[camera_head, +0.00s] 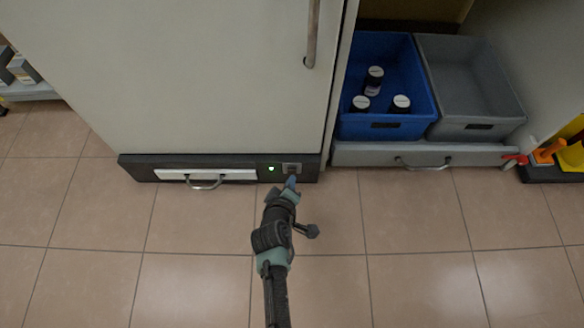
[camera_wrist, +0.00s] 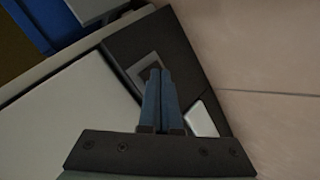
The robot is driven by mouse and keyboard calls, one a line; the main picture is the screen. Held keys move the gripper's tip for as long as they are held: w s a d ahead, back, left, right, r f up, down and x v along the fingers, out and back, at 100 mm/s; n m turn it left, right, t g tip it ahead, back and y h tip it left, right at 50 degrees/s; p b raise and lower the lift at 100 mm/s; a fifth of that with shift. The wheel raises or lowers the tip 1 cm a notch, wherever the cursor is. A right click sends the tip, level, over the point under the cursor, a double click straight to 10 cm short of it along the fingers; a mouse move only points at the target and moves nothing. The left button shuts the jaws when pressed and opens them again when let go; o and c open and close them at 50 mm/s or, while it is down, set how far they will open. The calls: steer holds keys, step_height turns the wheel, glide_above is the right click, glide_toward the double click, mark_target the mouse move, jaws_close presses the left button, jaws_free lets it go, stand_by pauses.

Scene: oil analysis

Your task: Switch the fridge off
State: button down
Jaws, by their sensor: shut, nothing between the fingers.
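The fridge (camera_head: 190,75) has a large pale door and a dark base panel (camera_head: 225,161) along its bottom, which also shows in the wrist view (camera_wrist: 125,45). A small green light (camera_head: 271,169) glows on this panel. To its right is a grey switch plate (camera_head: 292,167), seen in the wrist view (camera_wrist: 143,66) just beyond my fingertips. My gripper (camera_head: 291,181) is shut and empty, with blue fingers (camera_wrist: 160,73) pointing at the switch plate. The fingertips cover part of the switch, and I cannot tell whether they touch it. The green light is not visible in the wrist view.
A white strip with a handle (camera_head: 207,180) is on the base panel's left. Right of the fridge, a blue crate (camera_head: 430,105) holding several capped jars and a grey crate (camera_head: 475,85) sit above a low drawer (camera_head: 430,154). The tiled floor in front is clear.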

steer(key=shift+w, duration=0.15)
steer(key=shift+w, duration=0.25)
steer(key=shift+w+r, duration=0.1)
steer(key=shift+w, duration=0.2)
stand_by(0.6)
steer(key=shift+s, duration=0.15)
steer(key=shift+s, duration=0.55)
steer(key=shift+s, duration=0.1)
steer(key=shift+s+f+p, duration=0.2)
steer(key=shift+s+p, duration=0.25)
steer(key=shift+s, duration=0.75)
steer(key=shift+s+f+p, duration=0.2)
steer(key=shift+s+p, duration=0.2)
steer(key=shift+s, duration=0.8)
